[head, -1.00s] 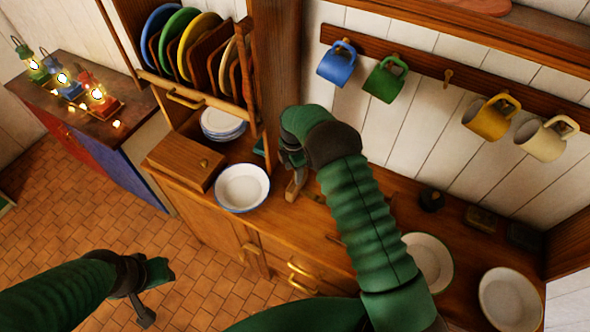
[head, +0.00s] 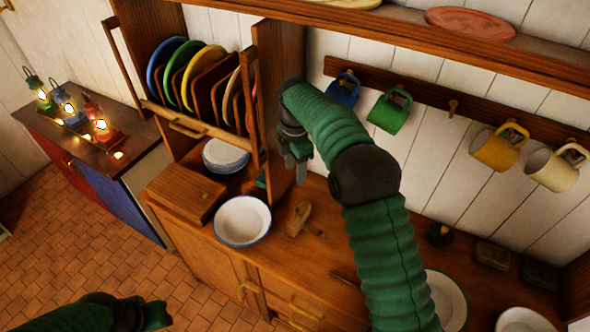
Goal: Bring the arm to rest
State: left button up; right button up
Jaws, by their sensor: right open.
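My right arm reaches up from the bottom right in the head view. Its green sleeve bends at a dark joint. My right gripper (head: 297,167) hangs fingers down, open and empty, in front of the dresser's wooden upright. It is above a small wooden tool (head: 303,221) lying on the counter and apart from it. My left gripper (head: 157,316) shows only partly at the bottom left edge, over the floor.
A plate rack (head: 190,75) stands left of my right gripper. A wooden box (head: 184,194) and a white bowl (head: 243,221) are on the counter (head: 320,250). Mugs hang on a rail (head: 430,103) at right. Lanterns stand on a far-left cabinet (head: 143,140).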

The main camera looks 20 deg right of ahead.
pick_arm(q)
jog(key=shift+d, duration=0.3)
pick_arm(e)
jog(key=shift+d+f, duration=0.1)
jog(key=shift+d, duration=0.2)
pick_arm(q)
jog(key=s+b+x, duration=0.1)
jog(key=b+x, duration=0.5)
jog(key=shift+s+f, duration=0.15)
jog(key=shift+f, duration=0.1)
pick_arm(e)
jog(key=s+a+f+m+t, duration=0.1)
jog(key=s+f+m, duration=0.3)
jog(key=s+m, duration=0.2)
jog(key=s+a+f+m, duration=0.1)
jog(key=s+f+m, duration=0.3)
jog(key=s+m, duration=0.3)
jog(key=s+f+m+t, duration=0.1)
jog(key=s+f+m, duration=0.3)
jog(key=s, duration=0.9)
jog(key=shift+a+m+t, duration=0.3)
jog(key=shift+a+m, duration=0.1)
jog(key=shift+m, duration=0.8)
pick_arm(q)
jog(key=shift+s+a, duration=0.1)
pick_arm(e)
jog(key=shift+s+a, duration=0.1)
jog(key=shift+s, duration=0.05)
